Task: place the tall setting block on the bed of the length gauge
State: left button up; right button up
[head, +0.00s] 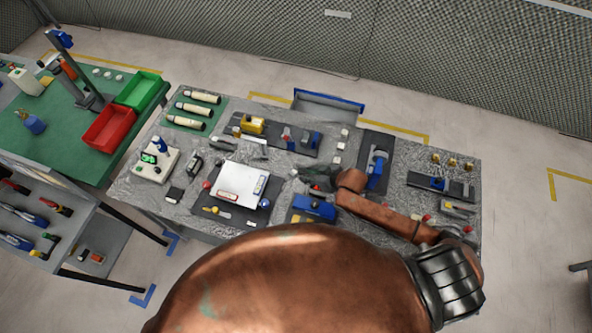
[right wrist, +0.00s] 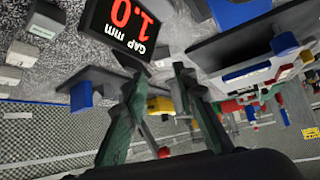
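My right gripper (head: 312,176) is over the middle of the grey bench. In the right wrist view its two green fingers (right wrist: 158,78) stand apart with nothing clearly held between them. Several small pale blocks (head: 340,146) stand in a row behind the gripper; they show at the left of the right wrist view (right wrist: 22,54). I cannot tell which is the tall setting block. A black display (right wrist: 122,24) reading "GAP mm 1.0" is beside the fingers. Blue-and-dark fixtures stand at right (head: 376,170) and front (head: 314,207); I cannot tell which is the length gauge. My left gripper is out of view.
A white panel (head: 238,183) on a dark base is left of the gripper. A yellow device (head: 253,125) stands behind it. Rolls lie on a green mat (head: 182,124). Red (head: 108,128) and green (head: 150,86) bins are on the left table. My arm hides the bench front.

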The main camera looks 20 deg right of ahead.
aim_at(296, 175)
jog(key=shift+s+p+x, duration=0.25)
jog(key=shift+p+x, duration=0.4)
jog(key=shift+x, duration=3.25)
jog(key=shift+f, duration=0.15)
jog(key=shift+c, duration=0.3)
grip_shut()
